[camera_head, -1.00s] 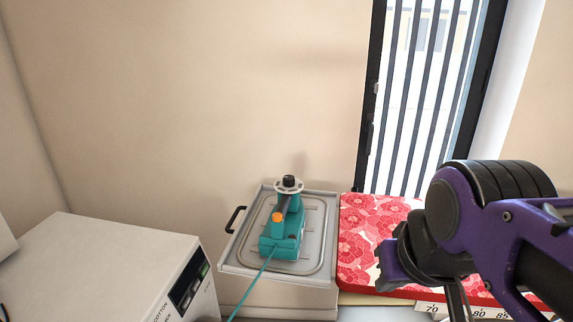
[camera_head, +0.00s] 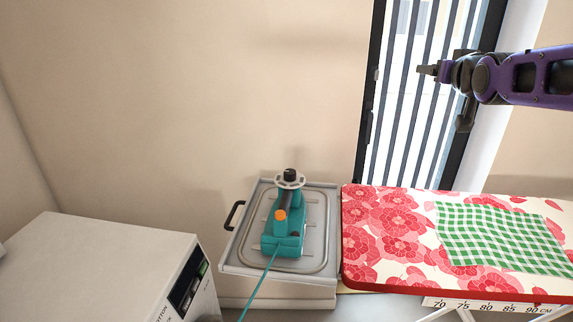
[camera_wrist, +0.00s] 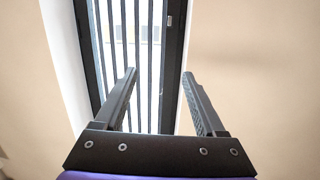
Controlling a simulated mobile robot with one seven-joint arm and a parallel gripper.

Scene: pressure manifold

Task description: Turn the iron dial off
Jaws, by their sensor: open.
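The teal iron (camera_head: 288,225) rests on a grey metal tray at the left end of the ironing board in the head view. It has an orange knob (camera_head: 281,215) on its body and a pale round disc with a black cap (camera_head: 290,178) at its far end. I cannot tell which part is the dial or read its setting. My gripper (camera_head: 424,70) is up in front of the barred window, to the right of and well above the iron. In the wrist view my gripper (camera_wrist: 160,82) is open, with nothing between its fingers.
The grey tray (camera_head: 233,262) has a black handle on its left. The floral ironing board (camera_head: 385,225) holds a green checked cloth (camera_head: 500,238). A white appliance (camera_head: 95,265) stands at the lower left. The iron's teal cord (camera_head: 258,290) runs down. Air above the tray is clear.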

